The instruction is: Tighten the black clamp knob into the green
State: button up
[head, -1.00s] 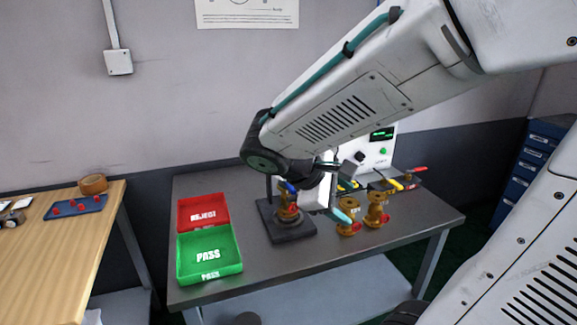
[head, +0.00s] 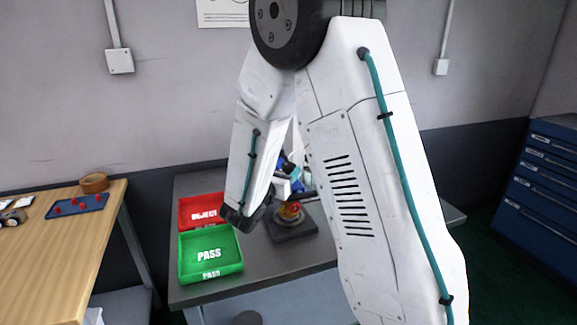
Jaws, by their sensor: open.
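The dark clamp fixture (head: 293,232) stands on the grey bench, right of the green tray. A brass valve with a red part (head: 289,211) sits upright on it. I cannot make out the black clamp knob or a green band; a dark bar (head: 309,196) shows beside the valve, but I cannot tell what it is. My gripper (head: 294,184) is partly visible just above the valve, small and crowded by my wrist. It looks open, and I see nothing held in it. My arm hides the bench to the right.
A green PASS tray (head: 209,269) and a red REJECT tray (head: 190,213) lie on the left of the grey bench (head: 262,277). A wooden table (head: 57,254) stands at far left, a blue drawer cabinet (head: 543,190) at far right.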

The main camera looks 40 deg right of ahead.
aim_at(289, 164)
jog(key=shift+x, duration=2)
jog(key=c, duration=1)
jog(key=shift+o, duration=0.2)
jog(key=shift+m+g, duration=0.3)
jog(key=shift+g, duration=0.1)
jog(key=m+g+h, duration=0.1)
jog(key=m+g, duration=0.1)
jog(key=g, duration=0.2)
jog(key=m+g+h, duration=0.1)
jog(key=m+g, duration=0.2)
jog(key=g, duration=0.1)
jog(key=shift+m, duration=0.3)
jog(key=m+g+y, duration=0.1)
jog(key=m+g, duration=0.2)
jog(key=g, duration=0.2)
jog(key=m+g+y, duration=0.1)
jog(key=m+g, duration=0.2)
jog(key=g, duration=0.1)
jog(key=shift+g, duration=0.4)
jog(key=shift+m+y, duration=0.3)
